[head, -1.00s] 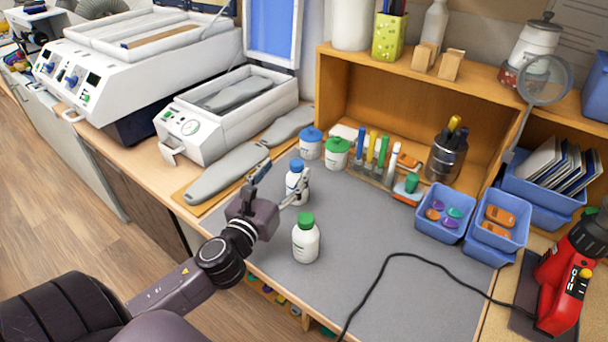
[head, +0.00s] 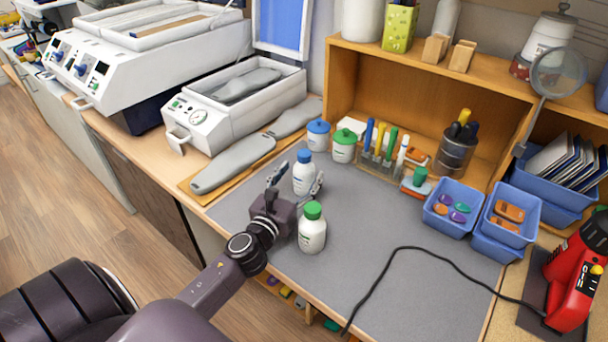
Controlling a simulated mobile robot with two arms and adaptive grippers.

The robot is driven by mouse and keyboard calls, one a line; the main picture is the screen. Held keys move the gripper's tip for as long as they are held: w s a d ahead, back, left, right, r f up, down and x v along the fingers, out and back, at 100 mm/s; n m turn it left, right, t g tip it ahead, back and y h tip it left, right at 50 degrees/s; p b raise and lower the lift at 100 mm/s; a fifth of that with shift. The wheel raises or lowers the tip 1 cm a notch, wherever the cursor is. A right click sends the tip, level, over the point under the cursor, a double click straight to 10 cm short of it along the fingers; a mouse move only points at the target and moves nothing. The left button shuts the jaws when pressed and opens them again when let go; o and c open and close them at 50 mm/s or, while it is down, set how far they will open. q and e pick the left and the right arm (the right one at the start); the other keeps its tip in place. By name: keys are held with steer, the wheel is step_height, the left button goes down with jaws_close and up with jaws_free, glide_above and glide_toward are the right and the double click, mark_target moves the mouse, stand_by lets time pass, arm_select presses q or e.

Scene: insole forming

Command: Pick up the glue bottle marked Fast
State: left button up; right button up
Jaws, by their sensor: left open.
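Two white glue bottles stand upright on the grey mat: a blue-capped bottle (head: 303,176) and a green-capped bottle (head: 312,232) nearer to me. Their label words are too small to read, so I cannot tell which is marked Fast. My left gripper (head: 294,185) is open, with its fingers reaching to either side of the blue-capped bottle. I cannot tell whether they touch it. The green-capped bottle stands just right of my left gripper's body. My right gripper is not in view.
A blue-lidded jar (head: 318,136) and a green-lidded jar (head: 343,147) stand behind the bottles. Grey insoles (head: 233,165) lie at the left. A black cable (head: 400,255) crosses the mat (head: 365,215). Blue bins (head: 452,222) stand at the right.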

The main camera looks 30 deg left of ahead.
arm_select(q)
steer(key=shift+w+a, duration=0.2)
steer(key=shift+w, duration=1.25)
steer(key=shift+c, duration=0.2)
steer(key=c, duration=1.2)
steer(key=shift+c, duration=1.3)
steer(key=shift+r, duration=0.1)
